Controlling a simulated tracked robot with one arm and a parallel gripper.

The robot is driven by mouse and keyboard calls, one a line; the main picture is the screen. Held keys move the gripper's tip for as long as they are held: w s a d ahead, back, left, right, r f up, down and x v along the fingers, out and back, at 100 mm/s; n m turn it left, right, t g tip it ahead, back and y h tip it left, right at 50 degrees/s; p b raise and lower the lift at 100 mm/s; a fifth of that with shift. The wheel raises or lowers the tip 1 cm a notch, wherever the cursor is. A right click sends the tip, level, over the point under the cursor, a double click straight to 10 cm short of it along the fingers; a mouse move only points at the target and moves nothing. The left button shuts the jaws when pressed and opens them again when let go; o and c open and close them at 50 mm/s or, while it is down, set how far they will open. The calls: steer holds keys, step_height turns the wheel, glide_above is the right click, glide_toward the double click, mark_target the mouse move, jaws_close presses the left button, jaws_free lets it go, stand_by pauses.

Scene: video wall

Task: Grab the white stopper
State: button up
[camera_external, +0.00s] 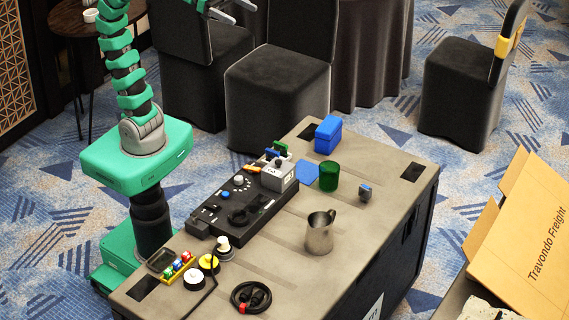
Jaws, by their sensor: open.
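A small white stopper-like piece (223,244) with a rounded top stands near the left front part of the grey case top (290,268). A short white disc-shaped piece (193,279) lies nearby, to its lower left; I cannot tell for certain which of the two is the stopper. My gripper (244,14) is at the top edge of the view, partly cut off, with its fingers apart and nothing between them. It is high up and far from both white pieces.
Close to the white pieces are a yellow disc (208,263), a row of coloured blocks (178,268) and a coiled black cable (251,297). A black control panel (243,203), metal pitcher (320,233), green cup (329,176) and blue box (328,134) also stand on the case.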

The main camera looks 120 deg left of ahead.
steer(key=w+d+f+m+g+h, duration=0.1)
steer(key=w+d+f+m+g, duration=0.3)
steer(key=w+d+f, duration=0.6)
steer(key=m+g+y+p, duration=0.1)
steer(key=m+g+p, duration=0.1)
steer(key=m+g, duration=1.05)
glide_above(193, 271)
step_height(193, 271, down, 43)
steer(key=m+t, duration=0.1)
steer(key=f, duration=0.8)
steer(key=shift+w+a+f, duration=0.2)
steer(key=shift+w, duration=0.1)
steer(key=f, duration=0.3)
steer(key=f+b, duration=0.1)
steer(key=shift+s+d+f, duration=0.2)
steer(key=shift+s, duration=0.2)
steer(key=shift+f, duration=0.45)
steer(key=shift+c, duration=0.3)
